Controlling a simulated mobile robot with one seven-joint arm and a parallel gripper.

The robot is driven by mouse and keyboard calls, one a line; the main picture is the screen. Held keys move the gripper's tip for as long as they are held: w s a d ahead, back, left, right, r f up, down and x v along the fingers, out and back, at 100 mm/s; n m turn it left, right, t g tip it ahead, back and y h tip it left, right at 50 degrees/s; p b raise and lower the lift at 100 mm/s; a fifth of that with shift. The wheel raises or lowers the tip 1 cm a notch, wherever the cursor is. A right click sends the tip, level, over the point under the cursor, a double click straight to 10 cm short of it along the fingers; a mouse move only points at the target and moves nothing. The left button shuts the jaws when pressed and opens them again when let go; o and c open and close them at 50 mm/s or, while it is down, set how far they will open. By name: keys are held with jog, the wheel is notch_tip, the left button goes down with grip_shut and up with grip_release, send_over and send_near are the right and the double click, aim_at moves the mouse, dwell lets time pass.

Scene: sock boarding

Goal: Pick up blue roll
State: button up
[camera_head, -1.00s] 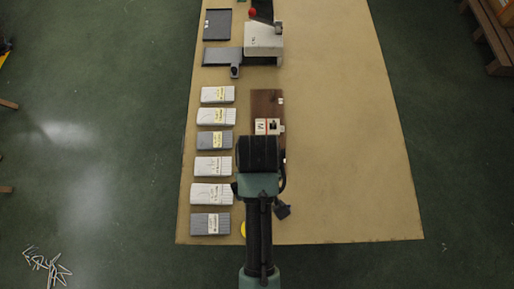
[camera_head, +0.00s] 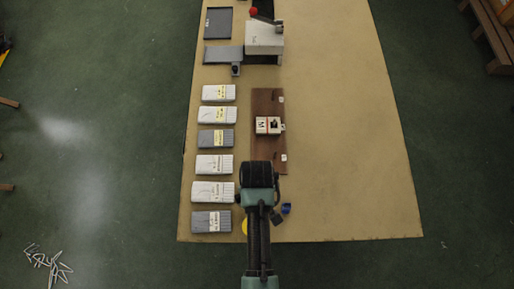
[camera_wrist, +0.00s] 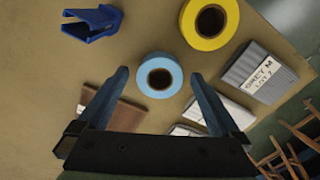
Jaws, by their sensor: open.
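The blue roll (camera_wrist: 143,66) is a light blue ring with a dark core hole, lying on the table in the wrist view. In the head view my arm hides it. My gripper (camera_wrist: 163,92) is open in the wrist view, its two blue-grey fingers spread apart. The roll shows between and a little beyond the fingertips, with nothing held. In the head view the gripper itself is hidden under my wrist and arm.
A yellow roll (camera_wrist: 205,20) lies close by, with a dark blue clip-like object (camera_wrist: 92,22) on the other side. Grey and white packs (camera_head: 212,221) line the table's left edge. A brown board (camera_head: 268,155) lies ahead. The table's right half (camera_head: 350,150) is bare.

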jog(key=c, duration=1.4)
jog(key=shift+r, duration=0.15)
